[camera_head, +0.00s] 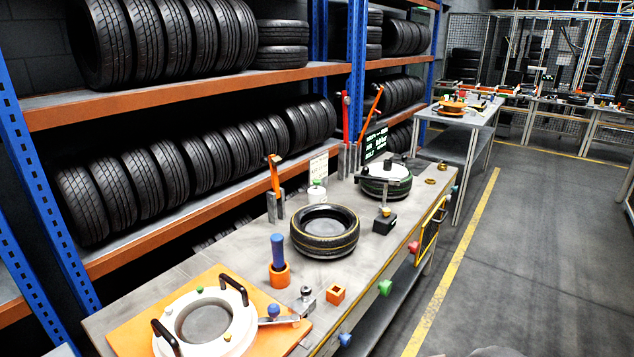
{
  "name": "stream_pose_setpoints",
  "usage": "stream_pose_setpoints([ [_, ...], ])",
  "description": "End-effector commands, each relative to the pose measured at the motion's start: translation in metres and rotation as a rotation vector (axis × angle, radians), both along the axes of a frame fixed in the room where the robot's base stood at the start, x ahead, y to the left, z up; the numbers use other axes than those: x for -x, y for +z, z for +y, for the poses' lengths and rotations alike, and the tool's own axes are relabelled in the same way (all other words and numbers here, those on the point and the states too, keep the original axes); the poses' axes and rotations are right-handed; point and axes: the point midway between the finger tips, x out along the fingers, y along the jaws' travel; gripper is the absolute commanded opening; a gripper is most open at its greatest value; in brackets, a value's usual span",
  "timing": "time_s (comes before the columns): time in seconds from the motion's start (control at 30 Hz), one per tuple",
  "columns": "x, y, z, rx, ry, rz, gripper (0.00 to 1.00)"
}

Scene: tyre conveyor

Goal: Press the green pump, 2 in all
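A small white container with a green top (317,192) stands upright on the workbench, behind the tyre with the yellow line. It is the thing that looks most like a green pump, but it is too small to tell whether its top is pressed down. A green knob (385,287) sticks out from the bench's front side, with a blue knob (345,339) and a red knob (413,247) along the same side. My gripper is not in view.
The workbench (235,263) holds a tyre (325,231), an orange board (128,329) with a white ring, a blue-handled tool (278,252) in an orange holder, an orange block (336,293) and upright levers. Tyre racks stand behind. The floor (520,270) to the right is clear.

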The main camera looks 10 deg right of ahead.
Motion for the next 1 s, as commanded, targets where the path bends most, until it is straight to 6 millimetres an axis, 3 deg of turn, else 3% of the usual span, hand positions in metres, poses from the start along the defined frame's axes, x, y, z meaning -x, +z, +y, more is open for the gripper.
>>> stream_pose_setpoints([
  [0.4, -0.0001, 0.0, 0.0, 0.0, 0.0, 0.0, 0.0],
  [1.0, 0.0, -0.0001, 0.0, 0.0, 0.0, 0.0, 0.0],
])
